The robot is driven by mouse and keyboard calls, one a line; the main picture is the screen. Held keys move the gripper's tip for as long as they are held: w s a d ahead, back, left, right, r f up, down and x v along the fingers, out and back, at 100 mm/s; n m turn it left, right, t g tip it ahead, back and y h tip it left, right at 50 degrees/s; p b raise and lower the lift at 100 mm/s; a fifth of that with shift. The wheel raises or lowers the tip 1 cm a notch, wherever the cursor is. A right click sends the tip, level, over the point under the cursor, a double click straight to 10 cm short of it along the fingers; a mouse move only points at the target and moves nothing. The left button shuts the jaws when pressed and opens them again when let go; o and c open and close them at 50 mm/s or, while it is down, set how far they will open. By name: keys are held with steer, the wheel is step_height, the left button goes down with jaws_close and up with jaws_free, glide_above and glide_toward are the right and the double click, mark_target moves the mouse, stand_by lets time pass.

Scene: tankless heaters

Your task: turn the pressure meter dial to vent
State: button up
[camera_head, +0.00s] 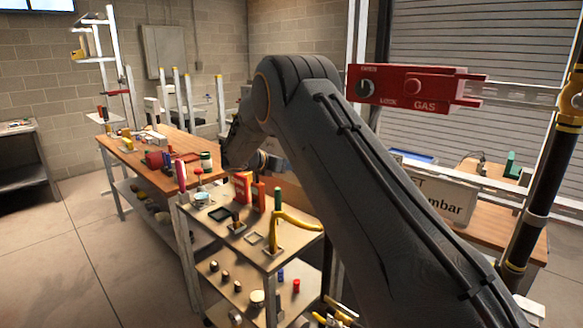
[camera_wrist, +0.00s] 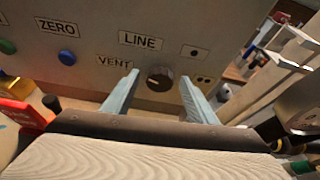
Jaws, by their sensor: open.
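The pressure meter's grey front panel (camera_wrist: 90,50) fills the upper part of the wrist view, tilted in the picture. Its dark round dial (camera_wrist: 160,77) sits below the LINE label and right of the VENT label. A pale pointer mark on the dial is too small to read for certain. My gripper (camera_wrist: 158,80) is open, with one pale blue finger on each side of the dial. I see no clear contact. In the head view a white panel reading "mbar" (camera_head: 445,198) shows behind my arm; the dial and my gripper's fingertips are hidden there.
A blue button (camera_wrist: 67,57) and a green button (camera_wrist: 7,46) sit left on the panel. A red object (camera_wrist: 20,115) is close at lower left. A cart (camera_head: 265,262) holds pliers (camera_head: 290,225) and small parts; a red GAS lockout piece (camera_head: 412,87) hangs at upper right.

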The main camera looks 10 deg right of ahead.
steer(key=b+v, duration=0.2)
steer(key=v, duration=0.5)
steer(key=shift+s+a+r+b, duration=0.15)
steer(key=shift+s+a+b, duration=0.1)
steer(key=shift+b, duration=0.05)
